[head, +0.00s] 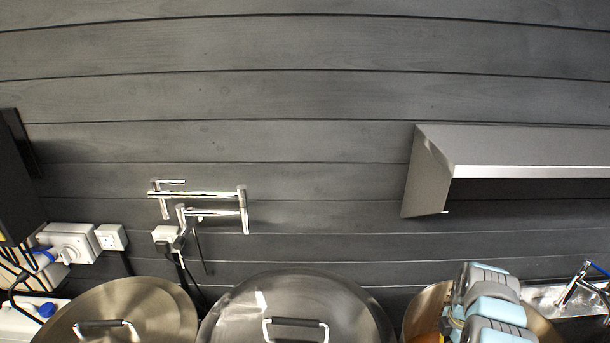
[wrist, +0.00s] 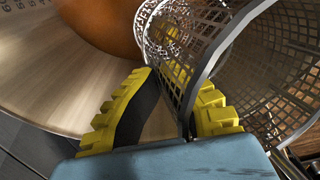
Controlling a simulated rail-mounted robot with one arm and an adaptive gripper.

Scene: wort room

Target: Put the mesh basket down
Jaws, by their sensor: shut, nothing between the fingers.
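The mesh basket (wrist: 275,75) is a grey metal lattice, filling the right of the wrist view, with a smaller perforated round part beyond it. My gripper (wrist: 165,75) is right at the basket, its yellow ridged fingers showing on both sides of the near edge of the mesh. The jaws are shut, with no clear hold on the basket; the mesh hides part of the right finger. In the head view my blue-grey gripper body is low at the right over an open pot (head: 423,312); the fingers and basket cannot be made out there.
An orange rounded surface (wrist: 105,25) and a pale brushed disc (wrist: 45,75) lie left of the fingers. Two lidded pots (head: 125,310) (head: 300,300) stand left of my arm. A sink tap (head: 575,283) is at right. A metal shelf (head: 530,172) juts from the wall above.

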